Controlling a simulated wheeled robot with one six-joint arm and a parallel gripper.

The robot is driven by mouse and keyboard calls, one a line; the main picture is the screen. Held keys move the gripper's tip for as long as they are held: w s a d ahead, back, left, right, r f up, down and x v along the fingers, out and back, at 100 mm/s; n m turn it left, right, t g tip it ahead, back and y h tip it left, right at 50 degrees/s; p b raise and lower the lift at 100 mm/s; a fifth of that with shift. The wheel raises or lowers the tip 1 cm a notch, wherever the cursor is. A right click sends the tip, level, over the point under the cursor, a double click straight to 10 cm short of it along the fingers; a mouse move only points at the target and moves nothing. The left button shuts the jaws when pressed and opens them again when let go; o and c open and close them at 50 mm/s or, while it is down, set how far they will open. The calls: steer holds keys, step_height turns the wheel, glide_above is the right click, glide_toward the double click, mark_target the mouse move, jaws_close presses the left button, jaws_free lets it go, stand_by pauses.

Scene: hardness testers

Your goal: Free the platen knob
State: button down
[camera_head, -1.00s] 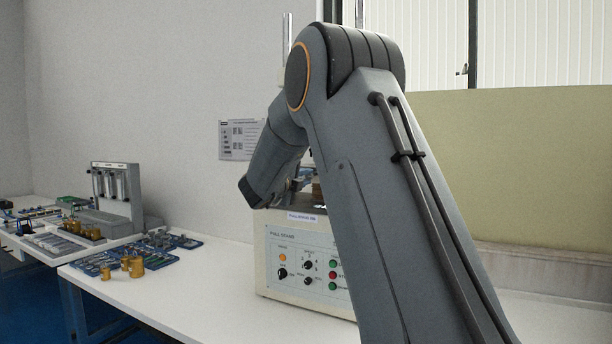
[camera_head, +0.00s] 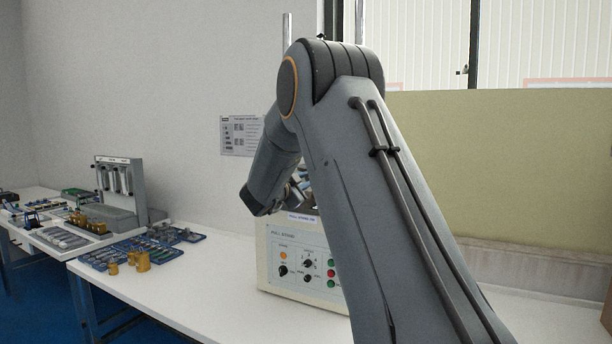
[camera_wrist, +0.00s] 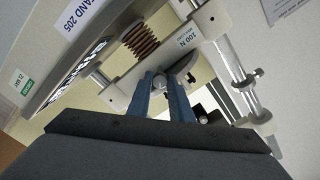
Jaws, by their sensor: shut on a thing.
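In the wrist view, my gripper (camera_wrist: 162,80) has its two blue fingers closed around a small round grey knob (camera_wrist: 160,82) beneath the light crosspiece marked "100 N" (camera_wrist: 186,40). Only part of the knob shows between the fingers. I cannot tell whether it is loose from the crosspiece. In the head view, the pull stand (camera_head: 286,236) is on the white bench, with knobs and coloured buttons on its front panel. My arm hides its right part and most of the gripper there.
A coiled brown spring (camera_wrist: 140,38) and metal rods (camera_wrist: 232,65) are close to the fingers. On the left, blue trays (camera_head: 110,256), brass weights (camera_head: 142,262) and a grey tester (camera_head: 118,190) occupy the bench. The bench front (camera_head: 215,285) left of the stand is clear.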

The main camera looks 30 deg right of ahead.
steer(key=n+p, duration=0.3)
steer(key=n, duration=0.2)
steer(key=shift+n, duration=0.4)
stand_by(0.4)
steer(key=c, duration=1.6)
jaws_free()
steer(key=shift+b+v, duration=1)
steer(key=shift+v, duration=2.9)
steer(key=shift+w, duration=0.1)
